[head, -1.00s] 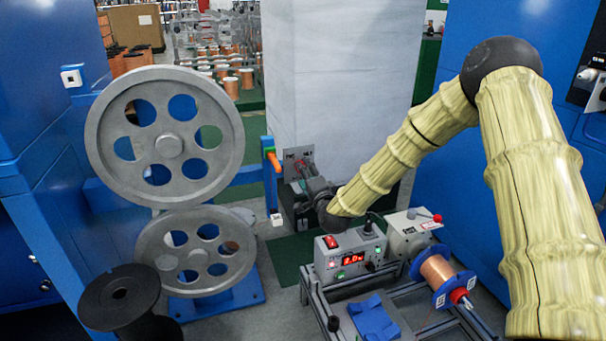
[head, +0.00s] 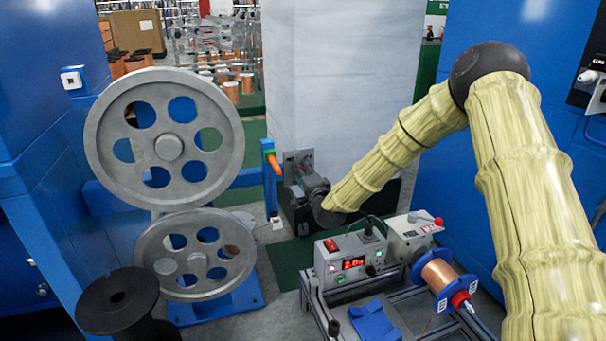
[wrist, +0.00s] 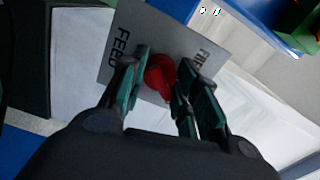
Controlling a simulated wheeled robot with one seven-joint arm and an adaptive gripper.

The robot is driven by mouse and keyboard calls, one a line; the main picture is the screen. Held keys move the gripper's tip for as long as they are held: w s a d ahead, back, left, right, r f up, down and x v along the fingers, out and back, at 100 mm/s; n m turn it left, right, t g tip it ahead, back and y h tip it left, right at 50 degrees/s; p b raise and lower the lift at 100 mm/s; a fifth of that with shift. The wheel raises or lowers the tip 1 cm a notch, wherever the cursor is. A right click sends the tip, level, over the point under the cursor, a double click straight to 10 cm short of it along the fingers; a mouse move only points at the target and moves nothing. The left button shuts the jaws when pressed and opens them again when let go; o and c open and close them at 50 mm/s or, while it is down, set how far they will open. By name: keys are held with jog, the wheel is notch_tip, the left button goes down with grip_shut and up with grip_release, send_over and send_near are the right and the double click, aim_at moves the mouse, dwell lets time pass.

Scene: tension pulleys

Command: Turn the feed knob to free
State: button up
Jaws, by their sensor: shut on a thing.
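The red feed knob (wrist: 161,74) sits on a grey plate (wrist: 112,75) in the wrist view. The plate reads FEED on the left of the knob. A partly covered word starting with FR is on the right. My gripper (wrist: 166,70) is shut on the knob, with a dark green finger on each side. The fingers hide the knob's edges, so I cannot tell exactly where it points. In the head view the plate (head: 291,158) is on the front of the pale column, and my gripper (head: 307,178) reaches it from the right and front.
A bench with a control box (head: 350,260) and copper spool (head: 437,273) stands below my forearm. Two grey pulley wheels (head: 125,182) and a black spool (head: 117,298) are at left. An orange lever (head: 274,163) is just left of the plate. Blue cabinets flank both sides.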

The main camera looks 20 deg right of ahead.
jog(key=shift+n+p, duration=0.4)
jog(key=n+p, duration=0.8)
jog(key=n, duration=0.7)
jog(key=shift+p, duration=0.4)
jog(key=shift+f, duration=0.1)
jog(key=o, duration=1)
jog(key=shift+o, duration=0.2)
jog(key=s, duration=1.2)
jog(key=shift+d, duration=0.2)
